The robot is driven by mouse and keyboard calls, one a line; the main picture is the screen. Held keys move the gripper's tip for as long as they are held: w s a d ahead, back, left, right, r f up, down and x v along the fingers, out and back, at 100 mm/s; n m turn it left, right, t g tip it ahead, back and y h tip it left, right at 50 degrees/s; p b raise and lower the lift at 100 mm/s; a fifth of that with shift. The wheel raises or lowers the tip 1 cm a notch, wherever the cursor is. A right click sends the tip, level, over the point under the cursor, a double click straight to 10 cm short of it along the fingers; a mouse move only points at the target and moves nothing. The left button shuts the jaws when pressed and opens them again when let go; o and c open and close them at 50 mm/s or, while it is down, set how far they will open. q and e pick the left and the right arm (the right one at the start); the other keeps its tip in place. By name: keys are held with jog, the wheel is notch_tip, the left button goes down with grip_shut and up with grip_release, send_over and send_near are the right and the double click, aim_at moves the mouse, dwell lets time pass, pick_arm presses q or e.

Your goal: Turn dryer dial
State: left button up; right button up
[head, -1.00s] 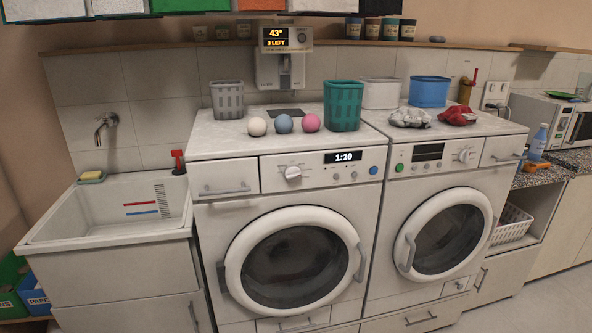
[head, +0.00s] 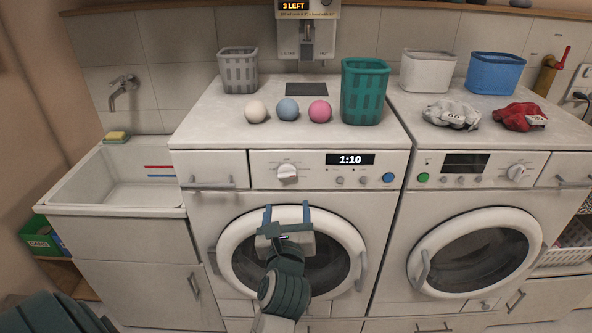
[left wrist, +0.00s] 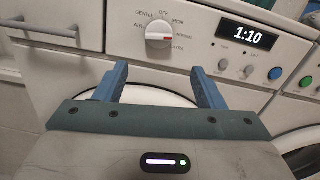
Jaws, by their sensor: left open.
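The dial (head: 288,172) is a white round knob on the front panel of the left machine (head: 205,222), left of a display reading 1:10. In the left wrist view the dial (left wrist: 159,32) shows a small red mark, with labels such as GENTLE, OFF, IRON and AIR around it. My left gripper (head: 287,210) is in front of the left machine's round door, just below the dial. Its two blue fingers are apart with nothing between them. In the left wrist view the gripper (left wrist: 158,72) points up at the dial, not touching it. My right gripper is not in view.
Grey (head: 238,72) and green (head: 364,92) baskets and several balls (head: 288,110) stand on the left machine. The right machine (head: 480,195) has its own dial (head: 516,172). A sink (head: 120,180) is at the left. A blue button (head: 388,178) is right of the display.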

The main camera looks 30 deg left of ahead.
aim_at(287, 178)
pick_arm(q)
jog(key=p+x, duration=0.1)
jog(key=x, duration=0.5)
jog(key=p+x, duration=0.1)
jog(key=x, duration=0.2)
jog(key=shift+a+r+p, duration=0.15)
jog(key=shift+r+p, duration=0.15)
jog(key=shift+r, duration=0.1)
jog(key=shift+w+a+f+n, duration=0.1)
jog(key=shift+w+a+n, duration=0.25)
jog(key=shift+w, duration=0.25)
